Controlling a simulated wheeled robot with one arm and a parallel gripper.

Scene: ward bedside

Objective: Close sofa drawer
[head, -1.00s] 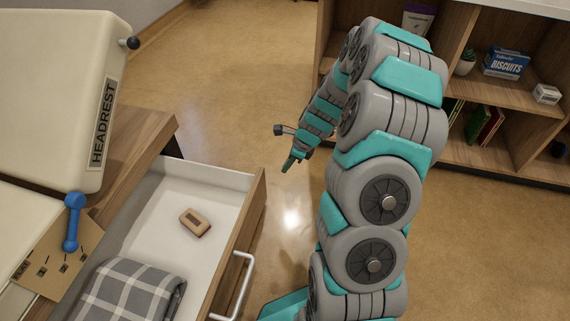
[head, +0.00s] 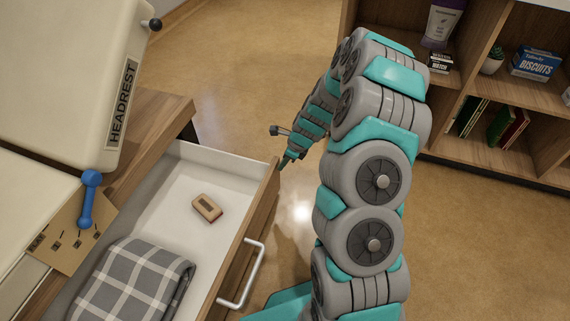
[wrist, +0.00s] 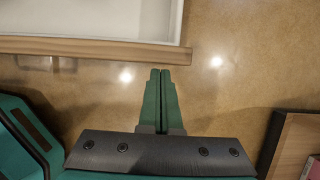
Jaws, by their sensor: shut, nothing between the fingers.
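The sofa drawer (head: 262,213) is pulled out, with a wooden front, a white interior and a white bar handle (head: 243,277). It holds a grey plaid cloth (head: 133,285) and a small tan and dark block (head: 207,207). My gripper (head: 285,163) is shut and empty, close by the far end of the drawer front in the head view; contact cannot be told. In the wrist view my gripper (wrist: 160,72) points at the drawer front's edge (wrist: 110,50), near its right end, with its tips at or just short of that edge.
The sofa's headrest (head: 70,80) and a blue handle (head: 88,195) stand at the left. A wooden shelf (head: 490,155) with a biscuits box (head: 536,62), books and a plant stands at the right. Bare floor (head: 240,80) lies between sofa and shelf.

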